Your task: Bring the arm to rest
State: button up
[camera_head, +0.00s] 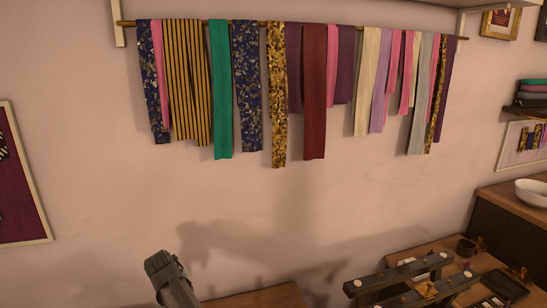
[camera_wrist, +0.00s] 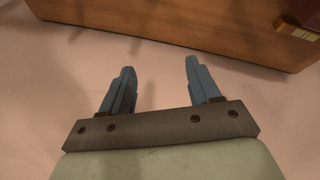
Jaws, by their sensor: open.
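My gripper (camera_wrist: 160,66) shows in the wrist view with its two blue fingers well apart and nothing between them. Beyond the fingertips is a pinkish plain surface, with a brown wooden piece (camera_wrist: 150,22) across the top of the picture, apart from the fingers. In the head view I cannot make out the gripper's fingers. A dark grey jointed part stands at the bottom, left of centre, and a broad arm-like shadow falls on the wall.
Cloth strips (camera_head: 315,90) hang from a wall rail. At lower right a wooden table (camera_head: 432,248) holds a dark rack (camera_head: 400,272), a tray (camera_head: 505,284) and small items. A white bowl (camera_head: 533,192) sits on a cabinet. A wooden top (camera_head: 262,298) shows at the bottom. The middle wall is bare.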

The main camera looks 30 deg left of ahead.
jog(key=w+d+f+n+t, duration=0.1)
jog(key=w+d, duration=0.6)
jog(key=d, duration=0.3)
jog(key=w+d+f+n+t+h, duration=0.1)
jog(key=w+d+n+t, duration=0.1)
jog(key=w+d, duration=0.7)
jog(key=w+d+f+n+t, duration=0.1)
jog(key=w+d, duration=0.4)
jog(key=d, duration=0.7)
jog(key=d+f+h, duration=0.2)
jog(key=d+f, duration=0.2)
jog(key=d, duration=0.6)
jog(key=s+d+f+m+g+h, duration=0.1)
jog(key=s+d+f+m+g, duration=0.4)
jog(key=s+d+f, duration=0.8)
jog(key=s+d+f+m+g+h, duration=0.2)
jog(key=s+d+f+m+g, duration=0.3)
jog(key=s+d+f, duration=0.75)
jog(key=s+d+f+m+g+y, duration=0.2)
jog(key=s+d+f+m, duration=0.1)
jog(key=s, duration=0.4)
jog(key=s+d+f+m+g+y, duration=0.1)
jog(key=s+d+f+m+g, duration=0.1)
jog(key=s+d, duration=0.4)
notch_tip(320, 180, down, 2)
jog(key=shift+s+d+f+m+g+y, duration=0.25)
jog(key=shift+s+m+g+y, duration=0.15)
jog(key=shift+s+m, duration=0.5)
